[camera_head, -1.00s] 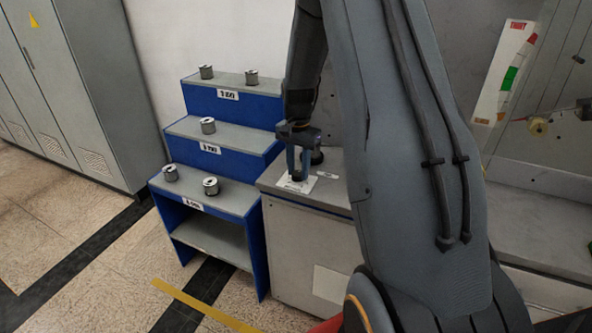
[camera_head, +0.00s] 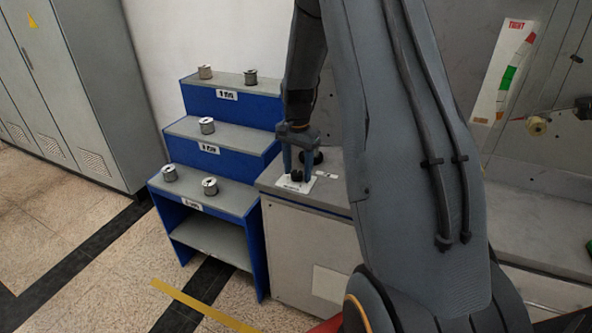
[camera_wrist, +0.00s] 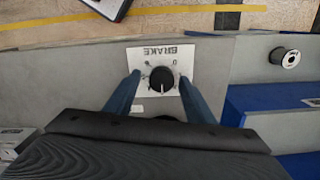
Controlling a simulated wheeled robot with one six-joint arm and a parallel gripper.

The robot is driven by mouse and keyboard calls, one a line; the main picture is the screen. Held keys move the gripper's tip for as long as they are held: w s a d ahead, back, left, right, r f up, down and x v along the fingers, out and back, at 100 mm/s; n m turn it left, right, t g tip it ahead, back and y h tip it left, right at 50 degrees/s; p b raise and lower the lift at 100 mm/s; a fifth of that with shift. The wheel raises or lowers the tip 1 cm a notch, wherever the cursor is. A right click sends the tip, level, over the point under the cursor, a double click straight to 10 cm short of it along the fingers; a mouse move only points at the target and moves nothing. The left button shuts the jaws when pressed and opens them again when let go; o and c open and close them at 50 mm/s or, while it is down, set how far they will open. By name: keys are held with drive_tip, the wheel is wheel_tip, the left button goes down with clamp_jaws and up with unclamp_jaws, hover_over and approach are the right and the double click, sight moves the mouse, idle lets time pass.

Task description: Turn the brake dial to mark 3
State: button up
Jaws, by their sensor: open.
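The brake dial is a round black knob (camera_wrist: 162,78) on a white plate (camera_wrist: 143,56) marked BRAKE, upside down in the wrist view. A white line on the knob points toward the bottom of that picture. A few small marks show around the knob, but most are too small or hidden to read. In the head view the knob (camera_head: 297,176) sits on the grey cabinet top. My gripper (camera_wrist: 160,80) is open, with one blue finger on each side of the knob and a gap visible. It also shows in the head view (camera_head: 298,168), pointing down over the plate.
A blue stepped rack (camera_head: 228,105) with several metal spools stands left of the grey cabinet (camera_head: 300,250). Another dark knob (camera_head: 318,157) is close behind my gripper. A coloured gauge strip (camera_head: 508,78) with red lettering is at upper right.

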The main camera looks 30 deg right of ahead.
sight(297, 173)
drive_tip(key=shift+r, duration=0.2)
wheel_tip(297, 173, up, 6)
drive_tip(key=shift+w+f+b, duration=0.1)
drive_tip(key=shift+b, duration=0.85)
drive_tip(key=shift+r, duration=0.85)
